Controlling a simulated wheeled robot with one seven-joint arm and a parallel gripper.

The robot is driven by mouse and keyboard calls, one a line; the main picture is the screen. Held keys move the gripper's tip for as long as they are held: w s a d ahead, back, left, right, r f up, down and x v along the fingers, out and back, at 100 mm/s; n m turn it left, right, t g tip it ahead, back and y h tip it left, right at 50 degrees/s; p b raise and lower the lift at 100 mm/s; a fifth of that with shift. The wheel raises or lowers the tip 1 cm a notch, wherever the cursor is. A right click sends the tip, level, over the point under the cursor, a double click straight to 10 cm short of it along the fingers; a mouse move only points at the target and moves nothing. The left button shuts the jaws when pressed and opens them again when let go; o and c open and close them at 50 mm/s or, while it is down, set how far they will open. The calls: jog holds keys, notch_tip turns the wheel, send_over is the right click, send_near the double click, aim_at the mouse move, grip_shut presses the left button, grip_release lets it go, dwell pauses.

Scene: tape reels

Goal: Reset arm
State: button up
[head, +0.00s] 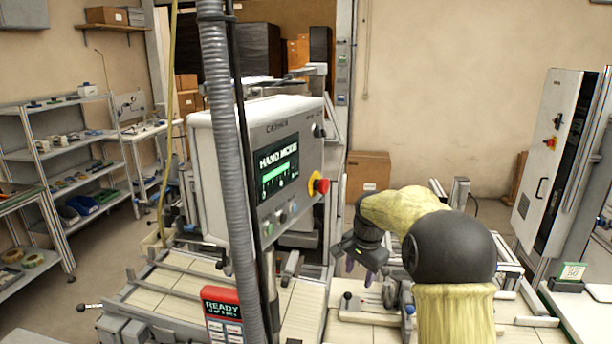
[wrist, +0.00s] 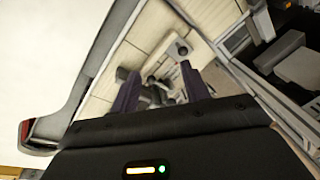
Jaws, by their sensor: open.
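My arm rises at the lower right of the head view in a yellow cover with a dark round joint. My gripper (head: 364,262) hangs at its end, fingers pointing down above the conveyor bench (head: 365,333). In the wrist view my gripper (wrist: 160,88) shows two dark purple fingers standing apart with a gap between them. Nothing is held between them. Blurred machine fittings and light slats lie beyond the fingertips. Tape reels (head: 32,260) appear to lie on the shelf at the far left, away from my gripper.
A control panel (head: 285,150) reading HAND MODE, with a red and yellow stop button (head: 321,185), stands left of my arm. A grey hose (head: 225,150) runs vertically before it. A READY sign (head: 222,312) stands low in front. A cabinet (head: 548,165) stands at right.

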jog(key=s+f+n, duration=0.2)
jog(key=s+n, duration=0.3)
jog(key=s, duration=0.9)
jog(key=s+f+n, duration=0.3)
jog(key=s+n, duration=0.1)
jog(key=s, duration=1.1)
jog(key=shift+d+f+n, duration=0.3)
jog(key=shift+f+n, duration=0.05)
jog(key=shift+n, duration=0.05)
jog(key=shift+w, duration=0.15)
jog(key=shift+s, duration=0.2)
jog(key=shift+w, duration=0.1)
